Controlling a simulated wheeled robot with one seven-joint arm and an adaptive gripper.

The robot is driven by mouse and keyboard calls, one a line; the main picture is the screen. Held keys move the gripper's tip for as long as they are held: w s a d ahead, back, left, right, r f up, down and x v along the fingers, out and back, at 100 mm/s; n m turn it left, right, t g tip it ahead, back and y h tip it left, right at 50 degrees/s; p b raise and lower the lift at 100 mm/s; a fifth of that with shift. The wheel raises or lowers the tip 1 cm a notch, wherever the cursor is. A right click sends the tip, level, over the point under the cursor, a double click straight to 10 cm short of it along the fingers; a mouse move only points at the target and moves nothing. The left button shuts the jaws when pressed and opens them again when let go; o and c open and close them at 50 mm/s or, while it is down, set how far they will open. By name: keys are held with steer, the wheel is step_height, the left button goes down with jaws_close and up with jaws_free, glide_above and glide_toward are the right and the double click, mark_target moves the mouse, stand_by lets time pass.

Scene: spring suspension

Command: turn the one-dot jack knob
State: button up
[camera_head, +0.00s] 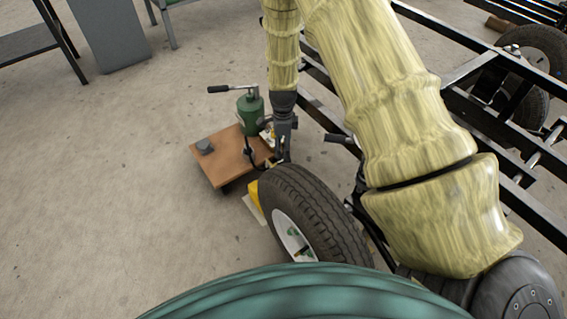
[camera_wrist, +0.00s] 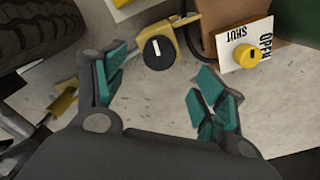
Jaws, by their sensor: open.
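My gripper (camera_wrist: 158,78) is open and empty, with teal pads on its two fingers. Between and just beyond the fingertips in the wrist view is a round black knob (camera_wrist: 159,52) with one white mark, on a yellow fitting (camera_wrist: 183,27). To its right a yellow knob (camera_wrist: 249,57) with a dark mark sits on a white plate (camera_wrist: 262,36) reading OPEN and SHUT. I cannot make out dots on either knob. In the head view my gripper (camera_head: 270,150) hangs beside the green jack (camera_head: 250,116), whose handle (camera_head: 218,89) points left; the knobs are not clear there.
The jack stands on a brown board (camera_head: 224,165) with a dark round piece (camera_head: 204,146) on it. A wheel (camera_head: 313,210) with a yellow chock (camera_head: 254,195) is close in front of my gripper. Black frame rails (camera_head: 480,150) run along the right.

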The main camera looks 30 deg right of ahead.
mark_target(283, 160)
step_height(283, 160, down, 10)
steer(key=b, duration=0.4)
steer(key=shift+b, duration=0.35)
steer(key=c, duration=1)
